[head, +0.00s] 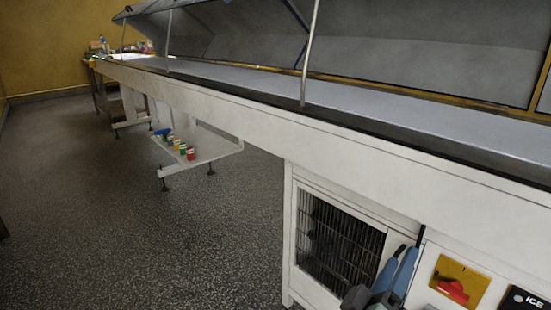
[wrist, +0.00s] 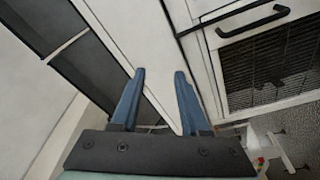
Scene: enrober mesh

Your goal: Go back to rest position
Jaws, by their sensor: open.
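My gripper (head: 401,259) is at the bottom right of the head view, in front of the white machine's lower cabinet. It is beside the dark vent grille (head: 338,238) and left of the yellow plate with a red switch (head: 453,290). In the wrist view my gripper (wrist: 159,73) shows two blue fingers spread apart with nothing between them. A pale machine surface (wrist: 125,35) lies beyond the fingers. Most of my arm is out of view.
The long white machine frame (head: 300,135) with a grey belt crosses the head view. A low shelf (head: 210,148) holds several small coloured items. Open speckled floor (head: 150,240) lies at left. A black handle (wrist: 252,20) and cabinet grille (wrist: 275,65) show in the wrist view.

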